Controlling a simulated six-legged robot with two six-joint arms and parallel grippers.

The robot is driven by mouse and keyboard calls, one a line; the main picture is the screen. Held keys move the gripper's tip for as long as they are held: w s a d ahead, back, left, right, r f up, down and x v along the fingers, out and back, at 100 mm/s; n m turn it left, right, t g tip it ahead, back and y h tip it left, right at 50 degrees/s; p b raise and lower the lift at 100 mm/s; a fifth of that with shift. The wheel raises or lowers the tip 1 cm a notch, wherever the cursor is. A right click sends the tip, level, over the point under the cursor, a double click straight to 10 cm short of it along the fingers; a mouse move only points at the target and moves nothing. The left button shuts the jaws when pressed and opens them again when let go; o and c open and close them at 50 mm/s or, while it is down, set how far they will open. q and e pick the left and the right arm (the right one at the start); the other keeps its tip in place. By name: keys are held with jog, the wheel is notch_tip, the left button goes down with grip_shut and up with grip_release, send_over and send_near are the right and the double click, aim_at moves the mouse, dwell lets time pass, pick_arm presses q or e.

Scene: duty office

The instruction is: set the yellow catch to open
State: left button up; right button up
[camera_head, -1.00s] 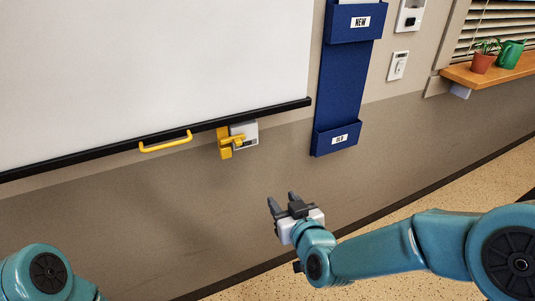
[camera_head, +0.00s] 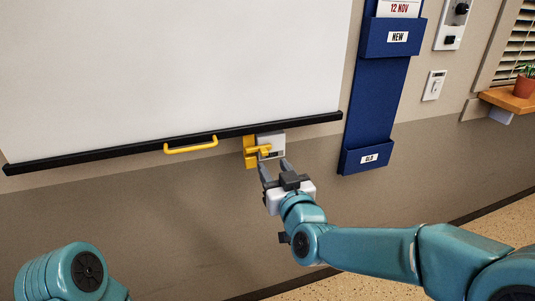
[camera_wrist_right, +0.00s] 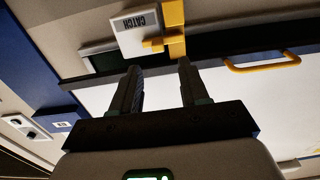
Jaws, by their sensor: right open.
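The yellow catch (camera_head: 263,150) sits on a grey-white plate (camera_head: 272,138) under the lower edge of the whiteboard. In the right wrist view the plate (camera_wrist_right: 133,33) reads CATCH, and the yellow catch (camera_wrist_right: 172,35) has a short arm crossing the plate. My right gripper (camera_head: 274,168) is open and empty. Its fingertips are just below the catch in the head view; whether they touch it I cannot tell. It also shows in the right wrist view (camera_wrist_right: 158,70), with the catch beyond the fingertips. My left gripper is out of view.
A yellow handle (camera_head: 190,145) is fixed to the black bottom rail (camera_head: 105,153) of the whiteboard (camera_head: 170,70), left of the catch. A blue wall holder (camera_head: 378,105) hangs close to the right. The wall below the rail is clear.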

aim_at(265, 153)
jog(key=x, duration=0.6)
jog(key=shift+w+p, duration=0.15)
jog(key=shift+p, duration=0.2)
grip_shut()
jog(key=d+b, duration=0.1)
jog(key=w+d+b, duration=0.1)
jog(key=d, duration=0.1)
jog(key=shift+d+f+b, duration=0.15)
jog(key=shift+d+b, duration=0.15)
jog(key=shift+d, duration=0.05)
